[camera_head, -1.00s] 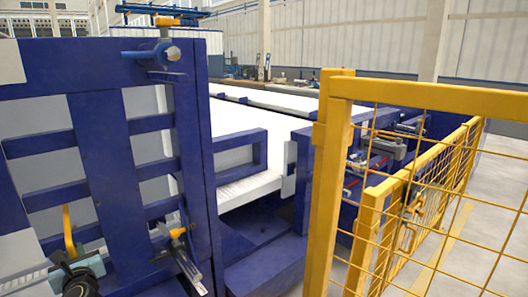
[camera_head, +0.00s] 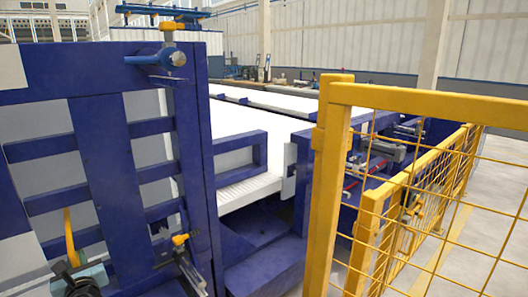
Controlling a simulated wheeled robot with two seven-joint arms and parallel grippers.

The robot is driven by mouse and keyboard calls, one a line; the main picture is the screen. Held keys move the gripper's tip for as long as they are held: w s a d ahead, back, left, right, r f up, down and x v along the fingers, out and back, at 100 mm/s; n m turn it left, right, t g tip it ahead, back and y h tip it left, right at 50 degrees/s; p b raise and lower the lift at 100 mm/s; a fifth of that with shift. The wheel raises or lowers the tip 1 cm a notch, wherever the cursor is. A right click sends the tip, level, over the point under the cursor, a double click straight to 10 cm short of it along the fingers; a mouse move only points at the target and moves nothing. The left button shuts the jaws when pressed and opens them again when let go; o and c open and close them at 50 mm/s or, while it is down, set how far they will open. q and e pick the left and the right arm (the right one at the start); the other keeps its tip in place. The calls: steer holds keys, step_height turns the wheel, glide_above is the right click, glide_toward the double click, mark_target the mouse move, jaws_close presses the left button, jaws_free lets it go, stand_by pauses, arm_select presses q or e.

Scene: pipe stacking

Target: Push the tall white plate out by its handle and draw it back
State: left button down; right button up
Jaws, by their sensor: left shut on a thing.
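The tall white plate (camera_head: 98,158) stands upright at the left, behind the bars of a blue frame (camera_head: 88,150), which hide parts of it. A yellow handle (camera_head: 69,238) rises at the lower left, in front of the plate. My left gripper (camera_head: 72,266) is at the lower left corner, shut on the lower part of the handle. The jaws are small and partly hidden, and the bottom picture edge cuts off my arm. My right gripper is not in view.
A blue post with clamps (camera_head: 168,57) stands right of the plate, with another yellow-knobbed clamp (camera_head: 180,240) below. A long white stack (camera_head: 245,180) lies behind it. A yellow mesh fence (camera_head: 335,180) blocks the right; open floor (camera_head: 500,190) lies beyond.

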arm_select(q)
steer(key=shift+s+d+f, duration=0.1)
steer(key=shift+s+d, duration=0.1)
steer(key=shift+d, duration=0.05)
stand_by(0.8)
steer(key=c, duration=1.2)
jaws_free()
steer(key=shift+o, duration=0.2)
steer(key=shift+a, duration=0.1)
steer(key=shift+p+v, duration=0.65)
steer(key=shift+v, duration=1)
steer(key=shift+p+v, duration=0.4)
steer(key=shift+v, duration=1.95)
